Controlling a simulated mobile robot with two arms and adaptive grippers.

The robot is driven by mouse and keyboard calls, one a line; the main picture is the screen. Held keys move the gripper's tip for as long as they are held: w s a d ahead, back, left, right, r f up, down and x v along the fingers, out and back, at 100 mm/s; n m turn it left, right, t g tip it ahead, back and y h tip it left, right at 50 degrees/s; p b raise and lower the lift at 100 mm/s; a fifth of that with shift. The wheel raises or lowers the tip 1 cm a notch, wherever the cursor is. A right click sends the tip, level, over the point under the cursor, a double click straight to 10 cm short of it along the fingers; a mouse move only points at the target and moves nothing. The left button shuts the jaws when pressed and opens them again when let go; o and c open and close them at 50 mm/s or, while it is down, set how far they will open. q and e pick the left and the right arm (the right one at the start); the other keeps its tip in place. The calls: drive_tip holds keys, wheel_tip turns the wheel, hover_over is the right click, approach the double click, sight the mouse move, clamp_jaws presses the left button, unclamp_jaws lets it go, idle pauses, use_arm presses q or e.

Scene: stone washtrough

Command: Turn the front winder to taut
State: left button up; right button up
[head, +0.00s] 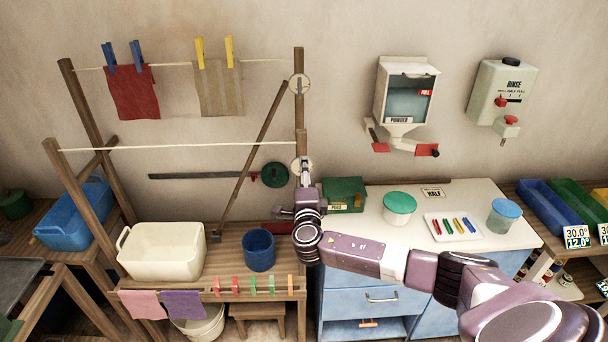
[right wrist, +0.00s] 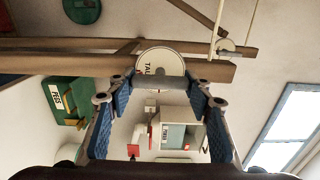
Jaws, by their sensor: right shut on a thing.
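The front winder (head: 294,165) is a pale disc on the right post of the wooden drying rack, mostly hidden behind my right gripper (head: 304,170) in the head view. In the right wrist view its disc (right wrist: 153,62) shows part of a word that starts "TAU". My right gripper (right wrist: 165,84) is shut on the winder's grey handle (right wrist: 160,82), which lies across between the fingertips. The front line (head: 180,146) runs bare and nearly straight across the rack to the winder post. My left gripper is not in view.
The back winder (head: 299,85) sits higher; its line carries a red cloth (head: 133,92) and a striped cloth (head: 218,88) on pegs. A green pegs box (head: 345,193) stands right of my gripper. A cream tub (head: 160,251) and a blue bucket (head: 258,250) stand below.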

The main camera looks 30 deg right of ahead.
drive_tip(key=shift+f, duration=0.15)
drive_tip(key=o, duration=0.9)
drive_tip(key=shift+o, duration=1.3)
drive_tip(key=shift+s+a, duration=0.1)
drive_tip(key=v, duration=1.1)
drive_tip(key=shift+s, duration=0.4)
